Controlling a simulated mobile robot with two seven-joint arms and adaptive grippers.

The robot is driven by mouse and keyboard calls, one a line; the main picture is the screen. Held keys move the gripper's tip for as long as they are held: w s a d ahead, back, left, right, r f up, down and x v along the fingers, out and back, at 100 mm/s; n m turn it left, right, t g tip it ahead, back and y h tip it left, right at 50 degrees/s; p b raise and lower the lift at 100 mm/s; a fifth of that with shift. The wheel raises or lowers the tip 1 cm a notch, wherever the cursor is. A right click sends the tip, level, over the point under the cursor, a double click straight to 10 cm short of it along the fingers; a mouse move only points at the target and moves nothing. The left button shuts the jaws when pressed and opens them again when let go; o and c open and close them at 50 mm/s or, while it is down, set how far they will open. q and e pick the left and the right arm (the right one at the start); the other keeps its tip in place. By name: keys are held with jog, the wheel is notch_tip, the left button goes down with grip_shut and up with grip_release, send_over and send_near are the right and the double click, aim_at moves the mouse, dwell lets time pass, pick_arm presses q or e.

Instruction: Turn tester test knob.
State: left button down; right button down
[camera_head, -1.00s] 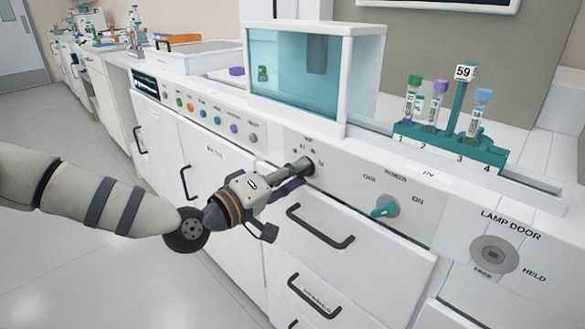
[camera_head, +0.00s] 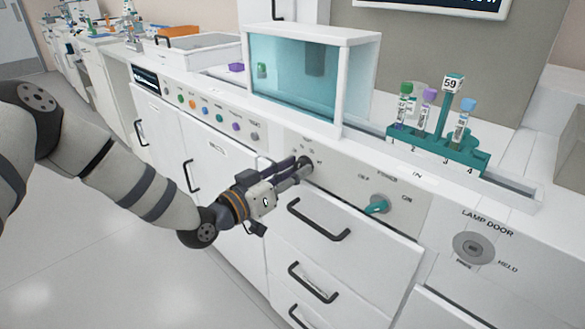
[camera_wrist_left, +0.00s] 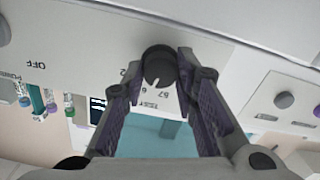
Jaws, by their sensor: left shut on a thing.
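The test knob is a dark round knob on the light front panel of the bench. In the left wrist view the knob (camera_wrist_left: 158,64) sits between the two fingertips, with a pale pointer line toward the lower part of the picture. The word TEST and some digits are printed around it, upside down. My left gripper (camera_wrist_left: 159,72) is shut on the knob, a finger on each side. In the head view the gripper (camera_head: 299,170) reaches the panel from the left and hides most of the knob (camera_head: 306,162).
A teal power knob (camera_head: 377,205) and a grey lamp door knob (camera_head: 474,248) lie to the right. Coloured buttons (camera_head: 205,112) line the panel to the left. Drawer handles (camera_head: 318,222) stick out below. A tube rack (camera_head: 440,145) and a glass-fronted box (camera_head: 297,83) stand above.

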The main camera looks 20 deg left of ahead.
pick_arm(q)
jog(key=shift+m, duration=0.5)
jog(key=c, duration=1.3)
grip_release()
jog(key=v, duration=1.2)
